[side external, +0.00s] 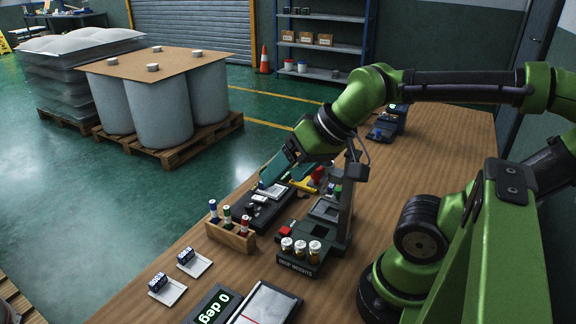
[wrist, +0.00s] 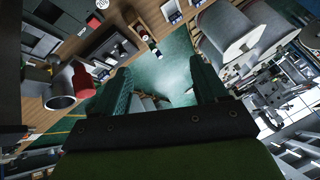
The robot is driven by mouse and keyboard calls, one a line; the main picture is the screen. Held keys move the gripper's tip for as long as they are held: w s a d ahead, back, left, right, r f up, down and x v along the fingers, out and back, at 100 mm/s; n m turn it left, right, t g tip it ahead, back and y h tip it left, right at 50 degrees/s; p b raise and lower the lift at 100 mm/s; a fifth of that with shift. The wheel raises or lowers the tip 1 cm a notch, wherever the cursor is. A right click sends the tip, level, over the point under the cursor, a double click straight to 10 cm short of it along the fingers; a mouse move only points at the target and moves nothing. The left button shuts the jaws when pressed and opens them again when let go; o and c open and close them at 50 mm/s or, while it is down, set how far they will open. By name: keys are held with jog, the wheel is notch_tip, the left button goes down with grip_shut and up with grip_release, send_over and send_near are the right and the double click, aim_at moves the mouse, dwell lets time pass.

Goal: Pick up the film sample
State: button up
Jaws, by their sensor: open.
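My gripper (side external: 282,175) is open, with its teal fingers tilted down over the far part of the bench. It also shows in the wrist view (wrist: 158,75), its two fingers wide apart with nothing held between them. A pale flat piece (side external: 272,190) lies on a black device (side external: 262,212) just below the fingers in the side view. It may be the film sample, but I cannot tell for sure. The fingers partly cover that area, and I cannot tell whether they touch anything there. I cannot make out the film sample in the wrist view.
A wooden rack (side external: 230,236) holds several coloured markers. Right of it, a dark stand (side external: 310,266) carries small jars. A red-and-grey roll (wrist: 78,85) is left of my fingers.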

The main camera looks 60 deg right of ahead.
jog(key=w+d+f+n+g+h, duration=0.15)
jog(key=w+d+g, duration=0.25)
jog(key=w+d, duration=0.65)
jog(key=w+d+f+n+g+h, duration=0.1)
jog(key=w+d+f+n+g, duration=0.15)
jog(key=w+d, duration=0.75)
jog(key=shift+g+y, duration=0.25)
jog(key=shift+g, duration=0.1)
jog(key=f, duration=0.7)
jog(key=s+f, duration=0.1)
jog(key=f, duration=0.3)
jog(key=shift+d, duration=0.3)
jog(key=shift+a+f, duration=0.15)
jog(key=shift+f, duration=1.25)
jog(key=shift+a+f, duration=0.15)
jog(key=shift+f, duration=1.2)
jog(key=shift+c, duration=0.3)
